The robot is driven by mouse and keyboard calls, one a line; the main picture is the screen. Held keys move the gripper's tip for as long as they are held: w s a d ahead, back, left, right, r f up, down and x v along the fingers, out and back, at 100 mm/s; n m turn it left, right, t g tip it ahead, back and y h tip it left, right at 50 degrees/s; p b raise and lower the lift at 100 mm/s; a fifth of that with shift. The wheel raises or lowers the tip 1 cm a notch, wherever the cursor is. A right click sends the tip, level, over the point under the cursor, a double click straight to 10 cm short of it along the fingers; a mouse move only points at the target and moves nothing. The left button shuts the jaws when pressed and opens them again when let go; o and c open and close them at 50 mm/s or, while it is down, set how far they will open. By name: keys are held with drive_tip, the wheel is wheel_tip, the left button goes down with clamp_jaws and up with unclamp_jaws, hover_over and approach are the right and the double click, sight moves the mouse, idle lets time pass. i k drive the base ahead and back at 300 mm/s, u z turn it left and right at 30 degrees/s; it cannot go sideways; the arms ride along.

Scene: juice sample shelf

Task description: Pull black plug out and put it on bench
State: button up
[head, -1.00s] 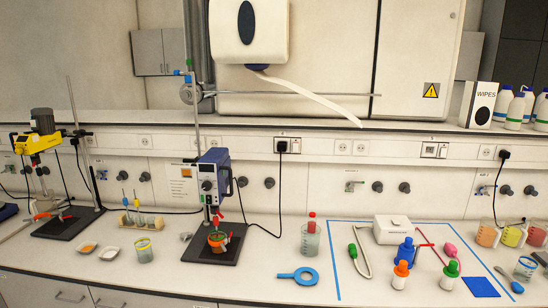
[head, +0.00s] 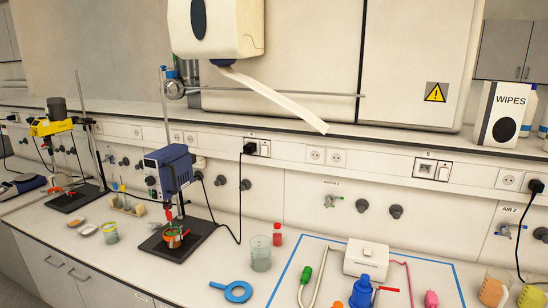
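A black plug (head: 250,148) sits in the wall socket strip (head: 262,148) above the bench. Its black cord hangs down to the bench and runs toward the blue overhead stirrer (head: 170,172). A second black plug (head: 536,186) sits in the strip at the far right, with its cord hanging down. The pale bench top (head: 170,285) lies below. My gripper is not in view.
A blue magnifier-shaped ring (head: 237,292), a beaker (head: 261,254) and a red-capped bottle (head: 277,236) stand below the first plug. Blue tape (head: 287,270) outlines an area with a white box (head: 366,260). A paper strip (head: 275,95) hangs from the dispenser above.

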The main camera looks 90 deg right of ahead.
sight(122, 224)
drive_tip(key=u, duration=0.05)
drive_tip(key=k, duration=1)
drive_tip(key=z, duration=0.95)
drive_tip(key=i, duration=0.9)
